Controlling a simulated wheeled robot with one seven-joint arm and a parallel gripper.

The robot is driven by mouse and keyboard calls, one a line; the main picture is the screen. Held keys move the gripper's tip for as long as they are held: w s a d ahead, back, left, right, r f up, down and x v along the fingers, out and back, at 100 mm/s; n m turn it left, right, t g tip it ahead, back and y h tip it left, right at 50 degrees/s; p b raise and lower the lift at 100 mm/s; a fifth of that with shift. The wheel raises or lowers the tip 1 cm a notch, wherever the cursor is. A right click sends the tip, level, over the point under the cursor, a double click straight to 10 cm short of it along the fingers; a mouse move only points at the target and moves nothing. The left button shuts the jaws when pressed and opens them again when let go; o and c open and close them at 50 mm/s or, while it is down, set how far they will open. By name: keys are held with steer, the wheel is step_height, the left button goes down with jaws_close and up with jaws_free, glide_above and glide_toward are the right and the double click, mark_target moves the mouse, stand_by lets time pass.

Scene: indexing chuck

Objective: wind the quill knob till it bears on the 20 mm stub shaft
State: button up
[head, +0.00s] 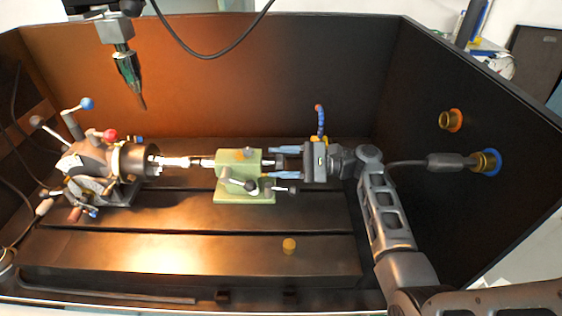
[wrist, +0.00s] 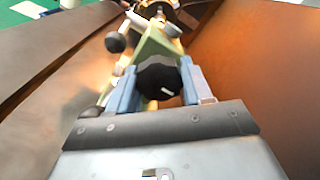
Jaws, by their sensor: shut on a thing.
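The green tailstock (head: 243,182) stands on the slotted bed, with a lever on its front. Its dark quill knob (wrist: 160,78), with a white mark, sits between the blue fingers of my gripper (wrist: 158,88) in the wrist view. In the head view my gripper (head: 287,162) reaches the tailstock's right end and is shut on the knob. The bright stub shaft (head: 175,162) sticks out rightward from the chuck (head: 130,162). The quill tip (head: 208,162) points at the shaft's right end from the tailstock. Whether the two touch is too small to tell.
The indexing head at left carries several levers with coloured balls (head: 87,103). A spindle with a tool (head: 130,75) hangs above it. Dark walls enclose the back and right; the front bed is mostly clear.

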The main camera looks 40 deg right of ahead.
steer(key=m, duration=0.4)
steer(key=shift+f+m, duration=0.15)
steer(key=shift+m, duration=0.25)
steer(key=m, duration=0.3)
steer(key=shift+m, duration=0.3)
steer(key=m, duration=0.4)
steer(key=shift+s, duration=0.1)
steer(key=m, duration=0.4)
steer(key=shift+m, duration=0.3)
steer(key=shift+a, duration=0.1)
steer(key=o, duration=1)
steer(key=shift+o, duration=0.2)
steer(key=b+v, duration=0.1)
steer(key=v, duration=0.6)
steer(key=shift+s+d, duration=0.3)
steer(key=shift+s, duration=0.05)
